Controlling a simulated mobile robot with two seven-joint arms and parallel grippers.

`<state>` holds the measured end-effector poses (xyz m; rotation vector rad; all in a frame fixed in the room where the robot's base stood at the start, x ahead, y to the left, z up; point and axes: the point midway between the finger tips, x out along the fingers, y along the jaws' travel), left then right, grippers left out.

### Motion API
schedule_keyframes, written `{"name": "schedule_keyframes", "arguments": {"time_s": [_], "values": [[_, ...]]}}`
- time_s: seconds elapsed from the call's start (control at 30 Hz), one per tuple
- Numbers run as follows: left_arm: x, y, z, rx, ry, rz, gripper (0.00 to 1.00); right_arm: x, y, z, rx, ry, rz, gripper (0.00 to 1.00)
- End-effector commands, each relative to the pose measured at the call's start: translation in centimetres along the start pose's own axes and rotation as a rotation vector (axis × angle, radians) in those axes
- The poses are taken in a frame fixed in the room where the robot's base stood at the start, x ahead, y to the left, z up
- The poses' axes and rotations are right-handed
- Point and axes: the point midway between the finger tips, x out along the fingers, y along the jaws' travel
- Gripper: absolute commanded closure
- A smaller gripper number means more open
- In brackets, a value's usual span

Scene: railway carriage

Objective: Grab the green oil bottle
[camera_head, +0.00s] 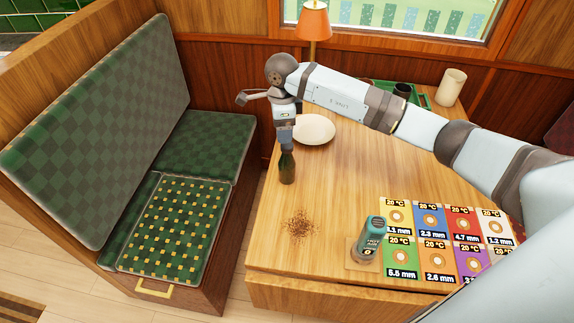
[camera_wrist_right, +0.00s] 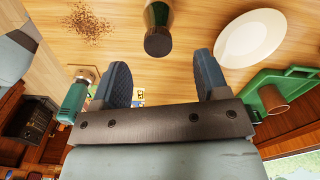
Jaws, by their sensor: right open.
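The dark green oil bottle (camera_head: 287,168) stands upright on the wooden table, near its left edge. My right gripper (camera_head: 286,138) is right above the bottle's neck in the head view, with its fingers pointing down. In the right wrist view the fingers of the gripper (camera_wrist_right: 164,72) are spread apart with nothing between them. The bottle (camera_wrist_right: 158,28) shows there just beyond the fingertips, roughly in line with the gap. My left gripper is not in view.
A white plate (camera_head: 314,129) lies close behind the bottle. Brown crumbs (camera_head: 299,226) lie in front of it. A teal grinder-like device (camera_head: 370,240) and coloured cards (camera_head: 433,250) are at the front right. A lamp (camera_head: 313,22) and green tray (camera_head: 422,98) are at the back.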

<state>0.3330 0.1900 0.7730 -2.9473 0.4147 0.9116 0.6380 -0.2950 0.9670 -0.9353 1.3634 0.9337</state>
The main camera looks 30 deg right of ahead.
Motion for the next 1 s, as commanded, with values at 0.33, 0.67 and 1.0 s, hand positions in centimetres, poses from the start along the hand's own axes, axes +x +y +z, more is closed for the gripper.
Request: {"name": "schedule_keyframes", "arguments": {"time_s": [0.33,0.67,1.0], "values": [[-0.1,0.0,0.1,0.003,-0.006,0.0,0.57,3.2,0.3,-0.4,0.001,-0.001,0.003,0.32],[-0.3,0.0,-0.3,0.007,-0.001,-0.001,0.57,7.0,0.4,-0.9,0.002,-0.002,0.0,0.32],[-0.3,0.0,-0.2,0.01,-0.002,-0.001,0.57,7.0,0.4,-0.9,0.001,-0.003,0.0,0.62]]}}
